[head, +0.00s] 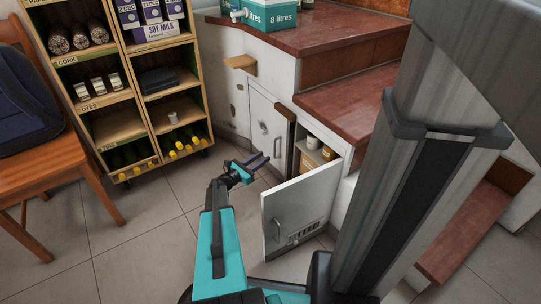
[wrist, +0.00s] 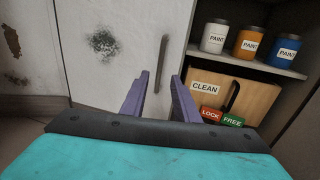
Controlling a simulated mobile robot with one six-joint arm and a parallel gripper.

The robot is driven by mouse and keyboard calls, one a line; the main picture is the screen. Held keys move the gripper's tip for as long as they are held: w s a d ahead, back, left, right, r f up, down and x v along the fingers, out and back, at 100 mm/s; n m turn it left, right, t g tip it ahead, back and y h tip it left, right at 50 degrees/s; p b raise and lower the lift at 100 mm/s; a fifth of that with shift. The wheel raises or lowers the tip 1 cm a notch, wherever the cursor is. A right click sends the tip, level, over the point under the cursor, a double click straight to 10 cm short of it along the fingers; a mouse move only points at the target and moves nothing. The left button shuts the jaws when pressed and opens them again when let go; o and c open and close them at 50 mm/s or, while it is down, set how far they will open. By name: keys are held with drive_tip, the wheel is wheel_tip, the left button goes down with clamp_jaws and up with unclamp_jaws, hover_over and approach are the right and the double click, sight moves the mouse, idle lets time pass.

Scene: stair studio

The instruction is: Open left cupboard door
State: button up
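The left cupboard door (head: 262,122) is a worn white panel and looks shut. It fills the left and middle of the wrist view (wrist: 118,62), with a dark scuffed patch. Its upright grey handle (wrist: 162,63) is near its right edge and also shows in the head view (head: 277,147). My gripper (head: 258,161) is in front of this door, low down. In the wrist view its two purple fingers (wrist: 160,77) are spread apart with nothing between them. The handle appears between and just beyond the fingertips; the remaining gap is hard to judge.
The right cupboard door (head: 293,210) stands wide open, right of my gripper. Inside are paint jars (wrist: 249,41) on a shelf and a box labelled CLEAN (wrist: 232,94). A wooden rack (head: 141,104) and a chair (head: 62,190) stand left. Tiled floor (head: 140,235) is free between.

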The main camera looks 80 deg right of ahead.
drive_tip(key=b+x, duration=0.1)
drive_tip(key=x, duration=0.5)
drive_tip(key=shift+d+b, duration=0.2)
drive_tip(key=shift+b, duration=0.2)
drive_tip(key=shift+s, duration=0.15)
drive_tip(key=shift+c, duration=0.4)
